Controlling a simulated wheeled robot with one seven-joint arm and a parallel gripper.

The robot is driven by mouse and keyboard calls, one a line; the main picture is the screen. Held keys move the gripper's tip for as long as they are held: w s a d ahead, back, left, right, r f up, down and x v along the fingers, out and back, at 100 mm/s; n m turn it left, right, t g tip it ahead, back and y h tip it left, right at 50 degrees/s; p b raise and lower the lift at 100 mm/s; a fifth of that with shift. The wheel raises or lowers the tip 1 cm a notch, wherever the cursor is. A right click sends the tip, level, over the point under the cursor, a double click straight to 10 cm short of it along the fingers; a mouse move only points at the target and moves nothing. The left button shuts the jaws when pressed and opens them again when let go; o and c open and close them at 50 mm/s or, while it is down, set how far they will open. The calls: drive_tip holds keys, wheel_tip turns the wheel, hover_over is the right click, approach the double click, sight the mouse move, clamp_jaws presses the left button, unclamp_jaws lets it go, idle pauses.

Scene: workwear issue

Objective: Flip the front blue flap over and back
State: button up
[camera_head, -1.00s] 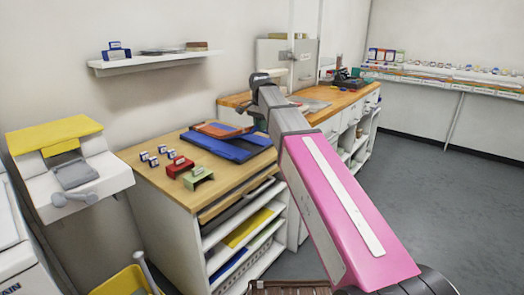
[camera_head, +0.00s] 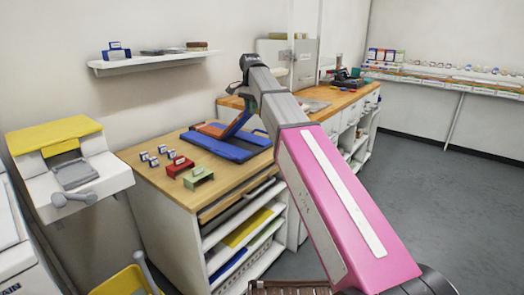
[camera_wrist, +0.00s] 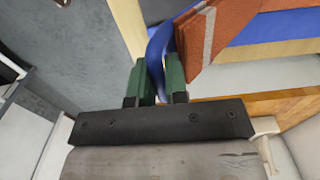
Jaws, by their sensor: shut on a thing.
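The blue flap (camera_head: 238,122) stands raised at a slant from the blue piece (camera_head: 232,150) lying flat on the wooden counter. My gripper's green fingers (camera_wrist: 160,82) are shut on the blue flap (camera_wrist: 158,42) near its edge in the wrist view. An orange piece (camera_wrist: 202,38) with a grey stripe lies close beside the flap, to the right of the fingers; I cannot tell whether they touch. In the head view the orange piece (camera_head: 211,130) shows left of the flap, and my wrist hides the fingertips.
Several small blue-and-white blocks (camera_head: 153,158), a red holder (camera_head: 180,166) and a green holder (camera_head: 198,178) stand on the counter (camera_head: 150,177) left and in front of the blue piece. A wall shelf (camera_head: 150,67) hangs above. A second counter (camera_head: 345,98) stands behind.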

drive_tip(key=shift+w+a+r, duration=0.45)
drive_tip(key=shift+a+r, duration=0.1)
drive_tip(key=shift+r, duration=0.1)
drive_tip(key=shift+w+a+r, duration=1.25)
drive_tip(key=shift+a+r, duration=0.25)
drive_tip(key=shift+a, duration=0.05)
drive_tip(key=shift+w+a+r, duration=0.5)
drive_tip(key=shift+w+a, duration=0.6)
drive_tip(key=shift+a, duration=0.3)
drive_tip(key=shift+w+a+r, duration=0.5)
drive_tip(key=shift+w+a, duration=0.6)
drive_tip(key=shift+a, duration=0.35)
drive_tip(key=shift+w+a+r, duration=0.5)
drive_tip(key=shift+w+a, duration=0.6)
drive_tip(key=shift+a, duration=0.3)
drive_tip(key=shift+w+a+f, duration=0.1)
drive_tip(key=shift+w+a, duration=0.6)
drive_tip(key=shift+a, duration=0.2)
drive_tip(key=shift+w+a+f, duration=0.1)
drive_tip(key=shift+w+a, duration=0.55)
drive_tip(key=shift+a, duration=0.2)
drive_tip(key=w+a, duration=0.2)
drive_tip(key=a, duration=0.1)
drive_tip(key=shift+w+f, duration=0.2)
drive_tip(key=shift+f, duration=0.2)
